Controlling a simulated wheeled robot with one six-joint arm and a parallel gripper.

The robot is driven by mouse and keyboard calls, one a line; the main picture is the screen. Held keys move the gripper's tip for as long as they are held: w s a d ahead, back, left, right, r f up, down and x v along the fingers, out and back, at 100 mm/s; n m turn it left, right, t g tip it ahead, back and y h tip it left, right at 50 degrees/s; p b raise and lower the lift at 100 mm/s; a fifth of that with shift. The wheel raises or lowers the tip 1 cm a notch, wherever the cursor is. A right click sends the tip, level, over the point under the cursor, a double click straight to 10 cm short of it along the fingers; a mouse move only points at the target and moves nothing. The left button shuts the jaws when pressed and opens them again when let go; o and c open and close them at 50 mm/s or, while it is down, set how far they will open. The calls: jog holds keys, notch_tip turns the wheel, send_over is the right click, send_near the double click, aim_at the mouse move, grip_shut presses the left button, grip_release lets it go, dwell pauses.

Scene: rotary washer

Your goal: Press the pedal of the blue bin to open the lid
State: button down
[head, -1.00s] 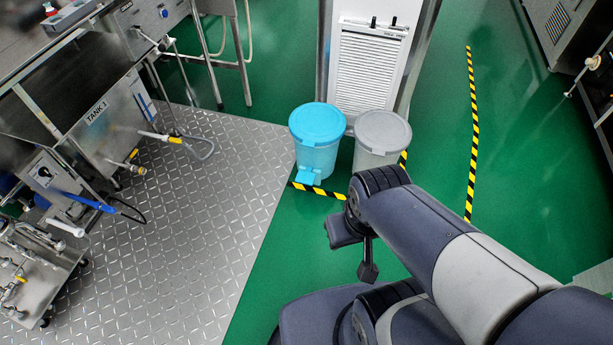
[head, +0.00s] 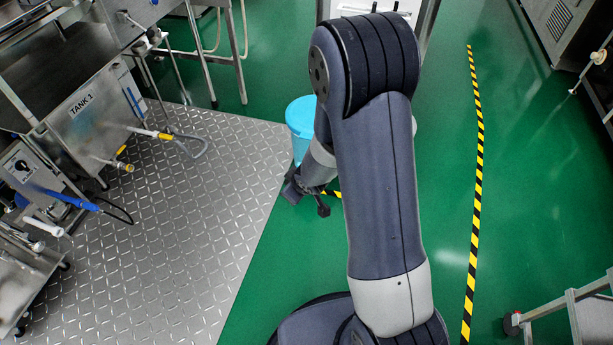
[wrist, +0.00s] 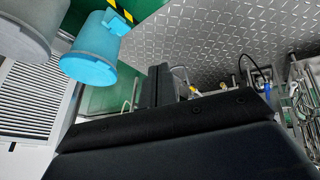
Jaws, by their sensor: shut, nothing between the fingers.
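The blue bin (head: 300,117) stands on the green floor in the head view, its right side and lower part hidden behind my arm. In the wrist view, which is turned nearly upside down, the blue bin (wrist: 92,52) is at upper left. Its lid looks closed. Its light blue pedal (wrist: 117,23) juts from the base beside the striped tape and is hidden in the head view. My gripper (wrist: 160,70) is shut and empty, apart from the bin in the wrist view. In the head view my gripper (head: 322,208) hangs low, in front of the bin.
A grey bin (wrist: 28,32) stands next to the blue one, mostly hidden in the head view. A louvred white cabinet (wrist: 30,100) is behind them. Metal plate flooring (head: 190,200) and the tank bench lie left. Green floor on the right is clear up to the striped tape (head: 475,180).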

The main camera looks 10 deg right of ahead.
jog(key=s+a+f+n+y+b, duration=0.1)
jog(key=a+f, duration=0.3)
jog(key=f, duration=0.5)
jog(key=s+a+f+n+g+y+b, duration=0.1)
jog(key=a+f+n+y+b, duration=0.1)
jog(key=f, duration=0.7)
jog(key=s+a+f+n+g+y+b, duration=0.1)
jog(key=s+a+f+n+y+b, duration=0.1)
jog(key=a+f, duration=0.4)
notch_tip(320, 180, down, 4)
jog(key=shift+a+f+y+b, duration=0.1)
jog(key=shift+a+y+b, duration=0.05)
jog(key=shift+y+b, duration=0.9)
jog(key=shift+w+h, duration=0.1)
jog(key=shift+h, duration=0.15)
